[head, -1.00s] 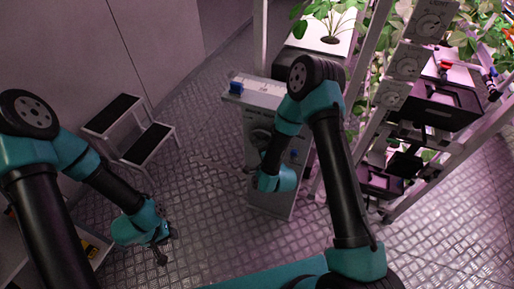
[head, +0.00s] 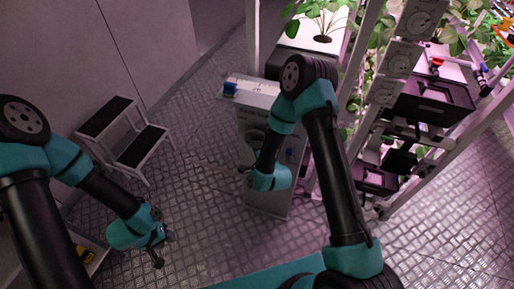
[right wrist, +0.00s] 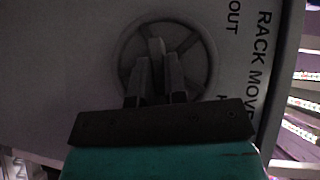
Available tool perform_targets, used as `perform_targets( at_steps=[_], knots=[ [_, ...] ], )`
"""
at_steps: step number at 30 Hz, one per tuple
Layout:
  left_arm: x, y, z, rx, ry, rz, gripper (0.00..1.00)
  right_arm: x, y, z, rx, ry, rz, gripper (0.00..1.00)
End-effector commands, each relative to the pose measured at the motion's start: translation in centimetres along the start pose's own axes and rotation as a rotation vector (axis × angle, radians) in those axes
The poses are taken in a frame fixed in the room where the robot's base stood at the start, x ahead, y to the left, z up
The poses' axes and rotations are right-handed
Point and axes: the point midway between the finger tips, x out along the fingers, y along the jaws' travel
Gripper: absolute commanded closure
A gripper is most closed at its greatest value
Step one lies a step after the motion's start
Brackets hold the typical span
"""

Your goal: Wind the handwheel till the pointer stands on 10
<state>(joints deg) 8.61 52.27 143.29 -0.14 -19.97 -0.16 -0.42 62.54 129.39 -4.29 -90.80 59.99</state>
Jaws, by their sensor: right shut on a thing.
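The handwheel (right wrist: 212,60) is a dark spoked ring on the front of a grey cabinet (head: 268,190), seen close up in the right wrist view. My right gripper (right wrist: 160,68) is shut on the wheel's handle (right wrist: 156,47), in front of the ring. In the head view my right arm hides most of the wheel. A blue block (head: 231,88), perhaps the pointer, sits at the left end of a pale strip on the cabinet top. The scale numbers are too small to read. My left gripper (head: 161,250) hangs empty at lower left, its fingers apart.
A step stool (head: 125,135) stands on the floor at left. Plant racks (head: 430,100) with dials, dark boxes and leaves fill the right. The textured floor between stool and cabinet is clear.

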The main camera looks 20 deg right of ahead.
Motion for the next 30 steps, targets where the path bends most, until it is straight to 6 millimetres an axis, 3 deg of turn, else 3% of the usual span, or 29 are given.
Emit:
perform_targets(
  at_steps=[14, 30],
  knots=[
    [0.00, 0.00, 0.00, 0.000, 0.000, 0.000, 0.62, 0.03, -0.31, 0.04, -0.104, -0.001, 0.103, 1.00],
    [0.00, 0.00, 0.00, 0.000, 0.000, 0.000, 0.62, 0.21, -0.84, 0.23, -0.432, -0.001, 0.432, 1.00]
  ],
)
